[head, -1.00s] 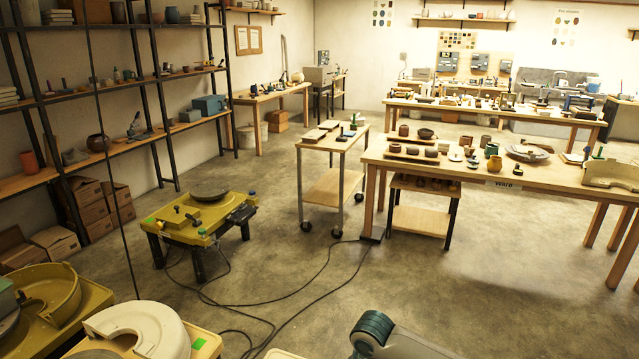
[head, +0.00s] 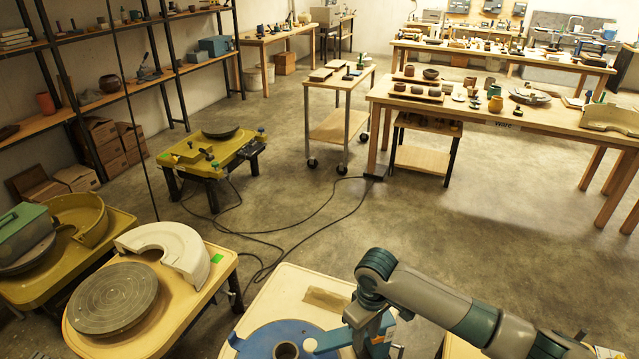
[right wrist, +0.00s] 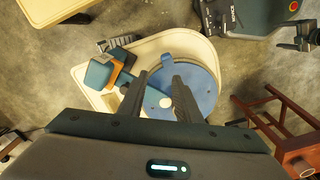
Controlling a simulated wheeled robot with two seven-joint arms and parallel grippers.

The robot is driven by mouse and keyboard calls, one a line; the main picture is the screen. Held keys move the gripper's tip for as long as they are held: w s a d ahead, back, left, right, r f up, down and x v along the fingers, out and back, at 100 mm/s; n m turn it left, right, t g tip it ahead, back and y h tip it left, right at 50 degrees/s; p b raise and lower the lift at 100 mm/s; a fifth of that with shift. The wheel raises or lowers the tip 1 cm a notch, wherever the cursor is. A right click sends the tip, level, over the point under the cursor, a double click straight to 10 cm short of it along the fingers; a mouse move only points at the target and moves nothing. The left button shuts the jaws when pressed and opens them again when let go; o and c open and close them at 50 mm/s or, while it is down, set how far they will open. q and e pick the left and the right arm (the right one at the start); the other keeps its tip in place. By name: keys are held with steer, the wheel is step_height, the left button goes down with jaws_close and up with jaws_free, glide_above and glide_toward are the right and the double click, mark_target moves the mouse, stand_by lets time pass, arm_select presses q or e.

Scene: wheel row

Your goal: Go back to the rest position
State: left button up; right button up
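My right arm reaches in from the lower right of the head view and bends down over the blue wheel head (head: 265,342). The right gripper (right wrist: 160,77) shows in the right wrist view with its two dark fingers apart and nothing between them. Beyond the fingers the blue wheel head (right wrist: 205,88) sits in a cream basin (right wrist: 188,40). A teal and brown object (right wrist: 103,76) shows at the basin's left side; I cannot tell what it is. In the head view the right fingertips cannot be made out. My left gripper is not in view.
A wheel with a grey disc (head: 115,298) and cream splash pan (head: 165,243) stands at lower left. A yellow wheel (head: 215,160), a cart (head: 340,85) and a ware table (head: 470,105) stand farther off. A wooden stool (right wrist: 285,135) is at right. Open floor lies mid-view.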

steer(key=s+a+f+m+t+y, duration=0.1)
steer(key=s+a+f+y, duration=0.15)
steer(key=s, duration=0.55)
steer(key=s+a+f+t+y, duration=0.1)
steer(key=s+a, duration=0.3)
steer(key=s, duration=0.3)
steer(key=s+d+m+t+h, duration=0.25)
steer(key=s+d+m, duration=0.25)
steer(key=s+d, duration=1.25)
step_height(320, 180, down, 28)
steer(key=g, duration=0.2)
steer(key=s+d+f, duration=0.1)
steer(key=s+f, duration=0.8)
steer(key=s+d+f+g+h+b, duration=0.1)
steer(key=s+d+f, duration=0.1)
steer(key=s+f, duration=0.6)
steer(key=shift+s+d+f, duration=0.25)
steer(key=shift+s+f, duration=0.15)
steer(key=shift+s, duration=0.4)
